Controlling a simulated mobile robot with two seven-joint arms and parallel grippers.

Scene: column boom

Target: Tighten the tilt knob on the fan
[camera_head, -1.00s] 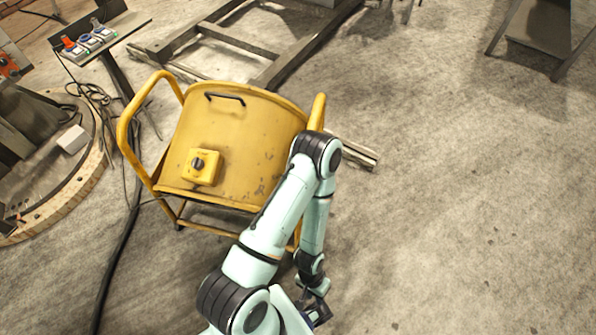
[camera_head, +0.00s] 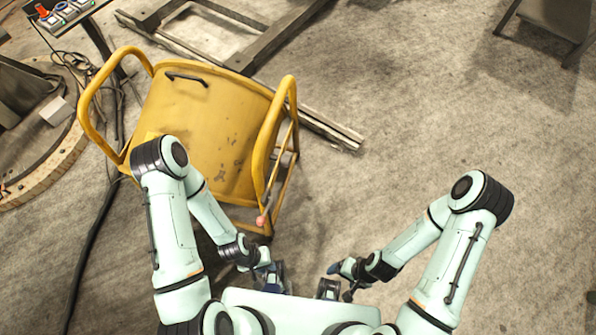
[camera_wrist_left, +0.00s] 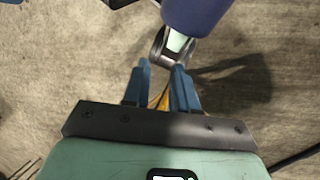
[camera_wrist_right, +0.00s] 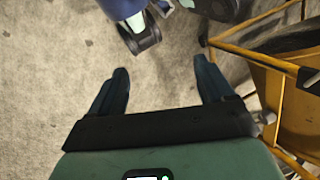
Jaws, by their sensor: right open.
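The fan is a yellow drum (camera_head: 215,120) in a tubular frame, at the left of centre in the head view. A small pinkish round knob (camera_head: 262,221) sits low at the frame's right side; I cannot tell if it is the tilt knob. My left gripper (camera_head: 277,277) is below the fan, apart from it; in its wrist view (camera_wrist_left: 162,68) the fingers are partly apart and empty. My right gripper (camera_head: 335,270) is to the right of it, open and empty in its wrist view (camera_wrist_right: 160,66). The fan's frame (camera_wrist_right: 284,95) stands at the right there.
A steel frame (camera_head: 250,50) lies on the floor behind the fan. A black cable (camera_head: 95,235) runs along the left. A wooden-rimmed round base (camera_head: 45,175) is at the left, a dark stand (camera_head: 550,25) at top right. Floor at the right is clear.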

